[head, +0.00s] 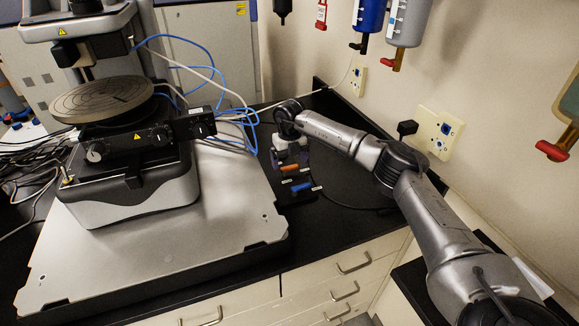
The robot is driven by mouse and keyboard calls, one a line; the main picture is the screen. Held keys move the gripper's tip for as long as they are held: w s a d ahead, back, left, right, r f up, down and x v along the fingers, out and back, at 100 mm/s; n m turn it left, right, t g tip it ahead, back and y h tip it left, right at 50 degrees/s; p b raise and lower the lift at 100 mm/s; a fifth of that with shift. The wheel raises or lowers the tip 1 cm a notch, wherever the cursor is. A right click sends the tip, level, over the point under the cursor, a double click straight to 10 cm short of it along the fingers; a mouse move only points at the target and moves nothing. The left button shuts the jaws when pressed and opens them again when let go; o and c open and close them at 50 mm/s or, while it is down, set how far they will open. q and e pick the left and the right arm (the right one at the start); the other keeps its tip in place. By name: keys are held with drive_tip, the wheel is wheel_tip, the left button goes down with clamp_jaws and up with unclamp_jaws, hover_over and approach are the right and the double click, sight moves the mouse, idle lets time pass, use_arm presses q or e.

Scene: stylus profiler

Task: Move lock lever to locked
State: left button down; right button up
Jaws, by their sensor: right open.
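A small dark block (291,198) on the black bench, beside the right edge of the profiler's grey base plate, carries an orange lever (289,169) and a blue lever (302,188). Small white labels sit by them, too small to read. I cannot tell which one is the lock lever or how it is set. My right gripper (290,160) is open and points down just above and behind the orange lever. Its fingertips partly overlap the block in the picture, and I cannot tell if they touch the lever. My left gripper is not in the head view.
The stylus profiler with its round stage (102,100) and black knob panel (140,143) stands at the left on the grey base plate (160,250). Blue and white cables (215,85) run behind it. A wall with a socket plate (440,130) and hanging bottles (408,22) borders the right.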

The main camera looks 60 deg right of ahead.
drive_tip(key=shift+f, duration=1.05)
